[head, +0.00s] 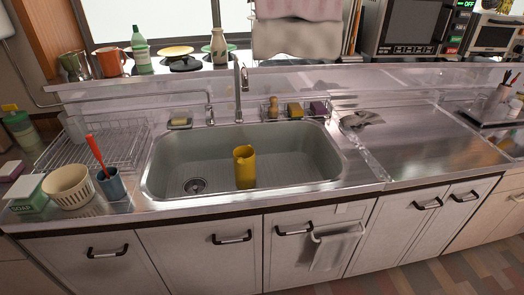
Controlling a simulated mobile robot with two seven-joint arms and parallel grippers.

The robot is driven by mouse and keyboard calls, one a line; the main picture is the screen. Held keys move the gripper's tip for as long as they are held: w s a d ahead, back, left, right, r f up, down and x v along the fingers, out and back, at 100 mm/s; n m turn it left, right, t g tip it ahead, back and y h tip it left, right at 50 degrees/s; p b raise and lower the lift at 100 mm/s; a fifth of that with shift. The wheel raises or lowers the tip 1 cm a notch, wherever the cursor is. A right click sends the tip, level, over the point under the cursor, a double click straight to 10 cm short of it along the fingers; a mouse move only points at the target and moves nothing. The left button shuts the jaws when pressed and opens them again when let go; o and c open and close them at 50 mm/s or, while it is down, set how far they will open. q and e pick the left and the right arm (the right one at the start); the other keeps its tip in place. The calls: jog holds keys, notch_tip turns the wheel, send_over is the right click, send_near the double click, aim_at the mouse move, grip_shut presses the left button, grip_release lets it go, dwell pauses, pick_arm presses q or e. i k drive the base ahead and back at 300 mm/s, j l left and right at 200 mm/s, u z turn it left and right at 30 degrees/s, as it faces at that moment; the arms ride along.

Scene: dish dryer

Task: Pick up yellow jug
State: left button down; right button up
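The yellow jug (244,168) stands upright inside the sink basin (295,150), a little left of the basin's middle and toward its front. Its open top faces up. I cannot make out a handle clearly. Neither of my grippers shows in the head view.
A faucet (238,92) rises behind the jug at the sink's back edge. A wire dish rack (95,148), a white basket (68,186) and a blue cup (111,184) with a red utensil stand left. Sponges sit behind the sink. The right counter (420,145) is mostly clear.

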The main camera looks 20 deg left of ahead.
aim_at(244, 156)
jog(key=i+l, duration=0.3)
jog(key=i+l+u, duration=0.1)
jog(key=u, duration=0.4)
jog(key=l+u, duration=0.3)
jog(key=u, duration=0.2)
